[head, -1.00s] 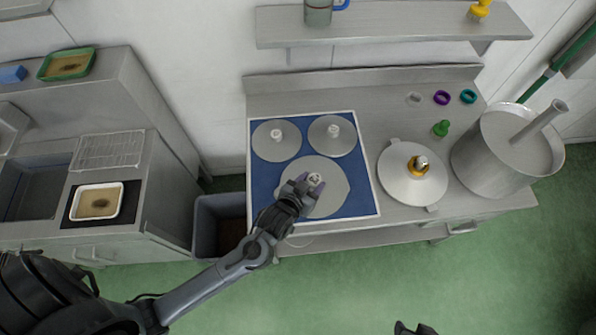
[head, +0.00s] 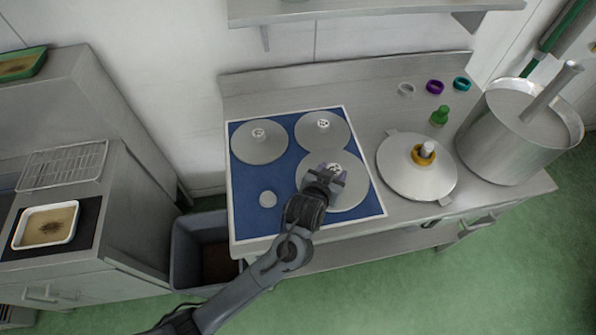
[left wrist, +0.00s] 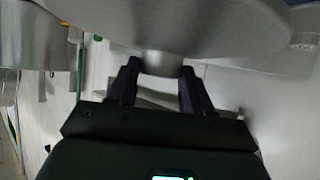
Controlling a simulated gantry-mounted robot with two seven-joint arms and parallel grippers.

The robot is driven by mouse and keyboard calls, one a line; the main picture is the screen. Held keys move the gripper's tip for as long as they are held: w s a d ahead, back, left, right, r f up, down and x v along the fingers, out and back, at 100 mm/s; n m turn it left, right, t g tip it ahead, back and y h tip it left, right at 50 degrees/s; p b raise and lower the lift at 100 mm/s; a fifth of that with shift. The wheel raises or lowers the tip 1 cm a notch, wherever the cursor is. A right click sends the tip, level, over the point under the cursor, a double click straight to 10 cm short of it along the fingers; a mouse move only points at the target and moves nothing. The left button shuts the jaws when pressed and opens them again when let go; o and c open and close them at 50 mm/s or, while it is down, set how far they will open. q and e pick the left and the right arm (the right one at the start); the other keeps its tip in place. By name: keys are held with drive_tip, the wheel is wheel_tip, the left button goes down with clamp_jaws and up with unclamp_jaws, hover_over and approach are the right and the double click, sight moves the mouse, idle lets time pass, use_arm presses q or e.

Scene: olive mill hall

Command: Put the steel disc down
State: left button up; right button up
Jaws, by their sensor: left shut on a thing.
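The steel disc (head: 352,198) is a flat grey round plate over the right front part of the blue mat (head: 247,221). My left gripper (head: 325,176) is shut on its central knob. In the left wrist view the jaws (left wrist: 161,82) grip the pale knob (left wrist: 160,64), and the disc (left wrist: 185,25) spans the top of the picture. I cannot tell whether the disc touches the mat. Two similar discs lie on the mat, one at back left (head: 257,151) and one at back right (head: 321,143). My right gripper is not in view.
A small pale round spot (head: 268,199) shows at the mat's front left. A grey bin (head: 190,257) stands at left.

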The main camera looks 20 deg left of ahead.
sight(299, 173)
use_arm(q)
drive_tip(key=w+a+f, duration=0.1)
drive_tip(key=a+f, duration=0.1)
drive_tip(key=a, duration=0.1)
drive_tip(key=w+a+f, duration=0.1)
drive_tip(key=a+f, duration=0.1)
drive_tip(key=a, duration=0.2)
drive_tip(key=a+f+b, duration=0.1)
drive_tip(key=a+f, duration=0.1)
drive_tip(key=a, duration=0.1)
drive_tip(key=shift+w+a+f, duration=0.2)
drive_tip(key=shift+w+a, duration=0.1)
drive_tip(key=shift+w, duration=0.1)
drive_tip(key=shift+f+b, duration=0.35)
drive_tip(key=shift+f, duration=1.65)
drive_tip(key=shift+f, duration=0.1)
drive_tip(key=o, duration=1.4)
